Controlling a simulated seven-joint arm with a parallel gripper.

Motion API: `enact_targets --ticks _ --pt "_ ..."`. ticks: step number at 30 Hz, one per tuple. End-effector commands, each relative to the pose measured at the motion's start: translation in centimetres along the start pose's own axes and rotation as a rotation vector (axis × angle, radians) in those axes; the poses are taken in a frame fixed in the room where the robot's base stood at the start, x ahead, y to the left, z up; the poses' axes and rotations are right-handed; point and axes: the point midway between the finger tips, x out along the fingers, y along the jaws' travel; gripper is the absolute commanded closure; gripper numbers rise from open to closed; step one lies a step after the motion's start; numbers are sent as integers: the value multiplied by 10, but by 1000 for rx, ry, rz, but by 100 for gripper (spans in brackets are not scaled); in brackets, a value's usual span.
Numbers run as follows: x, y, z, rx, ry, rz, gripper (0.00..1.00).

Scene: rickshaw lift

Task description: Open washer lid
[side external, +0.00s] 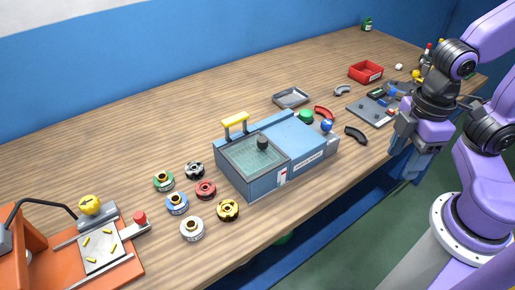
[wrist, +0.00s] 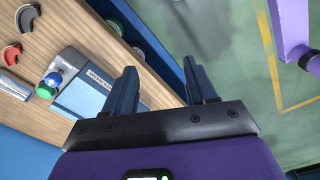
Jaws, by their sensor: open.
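The washer (side external: 310,147) is a blue box on the wooden bench, with a label on its front. Its lid (side external: 248,158) is a see-through greenish panel over the left half and looks shut. A black knob (side external: 262,143) shows at the lid's right part. A yellow handle (side external: 235,120) stands on two posts at the back left. My gripper (wrist: 162,88) is open and empty. In the side view it hangs at the bench's front edge, right of the washer and well apart from it. The wrist view shows part of the washer (wrist: 85,85), but the lid is not clearly visible there.
Several coloured ring parts (side external: 205,189) lie left of the washer. An orange fixture (side external: 120,265) stands at the far left. A metal tray (side external: 291,97) lies behind, and a red bin (side external: 366,72) farther right. A black curved part (side external: 356,134) lies right of the washer.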

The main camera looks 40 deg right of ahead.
Motion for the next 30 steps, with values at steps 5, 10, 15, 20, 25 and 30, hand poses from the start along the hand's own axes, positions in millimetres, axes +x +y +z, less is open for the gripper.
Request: enact_targets --ticks 5,10,15,20,25,30 --pt "-12 16 -36 88 -2 2 44" --pt "-28 44 -85 220 -7 5 44" --pt "-42 74 -130 351 -11 7 44" --pt "-54 105 -169 476 -16 9 44" --pt "-64 139 -205 609 -20 11 44" --pt "-71 171 -231 726 -24 13 44"
